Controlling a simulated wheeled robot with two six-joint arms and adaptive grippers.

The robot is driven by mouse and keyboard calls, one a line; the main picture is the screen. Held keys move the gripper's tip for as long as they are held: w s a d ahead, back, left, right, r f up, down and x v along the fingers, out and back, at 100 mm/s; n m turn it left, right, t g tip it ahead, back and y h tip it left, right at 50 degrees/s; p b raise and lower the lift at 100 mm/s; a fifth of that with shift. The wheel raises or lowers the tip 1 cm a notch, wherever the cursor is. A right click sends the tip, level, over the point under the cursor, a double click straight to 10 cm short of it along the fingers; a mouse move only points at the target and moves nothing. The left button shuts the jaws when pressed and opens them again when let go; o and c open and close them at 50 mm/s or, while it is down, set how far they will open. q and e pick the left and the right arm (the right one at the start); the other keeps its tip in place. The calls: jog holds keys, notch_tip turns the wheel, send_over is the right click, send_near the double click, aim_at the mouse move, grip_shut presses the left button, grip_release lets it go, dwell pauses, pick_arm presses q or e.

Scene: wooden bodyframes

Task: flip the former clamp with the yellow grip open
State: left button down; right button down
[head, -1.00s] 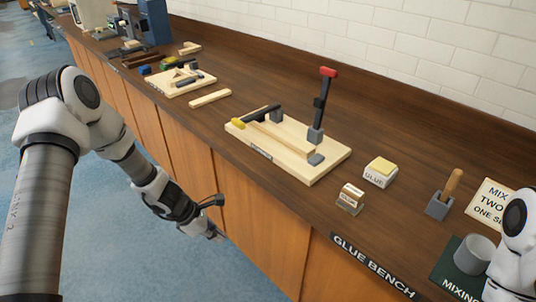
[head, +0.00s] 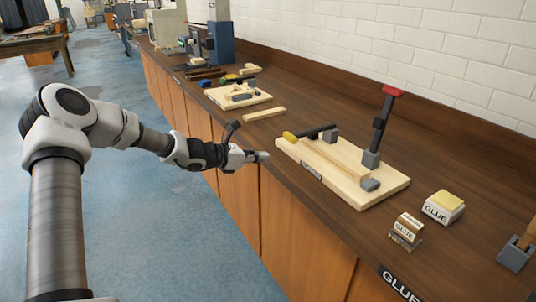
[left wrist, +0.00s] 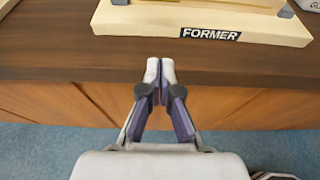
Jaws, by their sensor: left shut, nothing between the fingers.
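The former (head: 365,192) is a pale wooden board on the bench, with a FORMER label on its front edge. Its yellow-grip clamp (head: 291,136) has a dark lever lying low, nearly flat, with the grip toward the left. A second clamp with a red grip (head: 393,90) stands upright at the board's right. My left gripper (head: 264,157) is shut and empty, at the bench's front edge, left of the former and apart from it. In the left wrist view the shut fingertips (left wrist: 160,65) point at the bench edge below the FORMER label (left wrist: 210,34). My right gripper is out of view.
Two GLUE blocks (head: 443,207) (head: 406,232) sit right of the former. A loose wooden strip (head: 264,114) and another board with parts (head: 238,97) lie farther left on the bench. The brick wall (head: 450,50) stands behind. The floor before the bench is clear.

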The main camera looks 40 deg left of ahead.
pick_arm(q)
jog(key=x, duration=0.8)
jog(key=shift+s, duration=0.1)
jog(key=r+p, duration=0.1)
jog(key=r, duration=0.2)
jog(key=shift+w+d+r+p, duration=0.15)
jog(key=shift+w+p, duration=0.2)
jog(key=shift+p, duration=0.05)
jog(key=shift+s+r, duration=0.15)
jog(key=shift+r, duration=0.2)
jog(key=shift+f, duration=0.2)
